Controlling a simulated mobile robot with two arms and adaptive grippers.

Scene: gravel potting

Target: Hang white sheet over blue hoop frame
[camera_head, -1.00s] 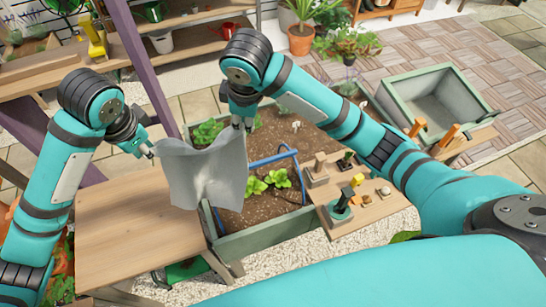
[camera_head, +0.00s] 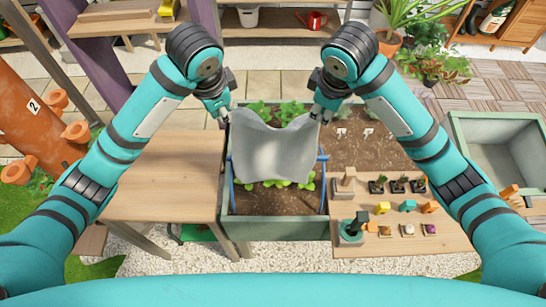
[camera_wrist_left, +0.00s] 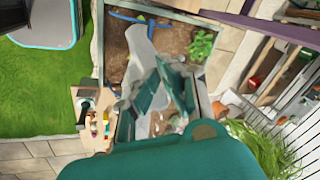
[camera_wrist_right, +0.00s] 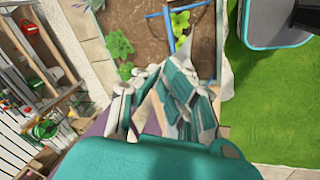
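The white sheet (camera_head: 272,150) hangs stretched between my two grippers above the left half of the planter bed, its middle sagging. My left gripper (camera_head: 226,117) is shut on its upper left corner and my right gripper (camera_head: 321,115) on its upper right corner. The blue hoop frame (camera_head: 234,182) stands in the bed. Its side bars show left and right of the sheet, and the rest is hidden behind it. I cannot tell whether sheet and hoop touch. The hoop also shows in the left wrist view (camera_wrist_left: 130,17) and the right wrist view (camera_wrist_right: 168,30).
The planter bed (camera_head: 275,228) holds soil and green plants. A bare wooden table (camera_head: 165,178) adjoins it on the left. A wooden board (camera_head: 400,240) with pots, tools and small blocks lies at the right front. A grey-green trough (camera_head: 500,155) stands further right.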

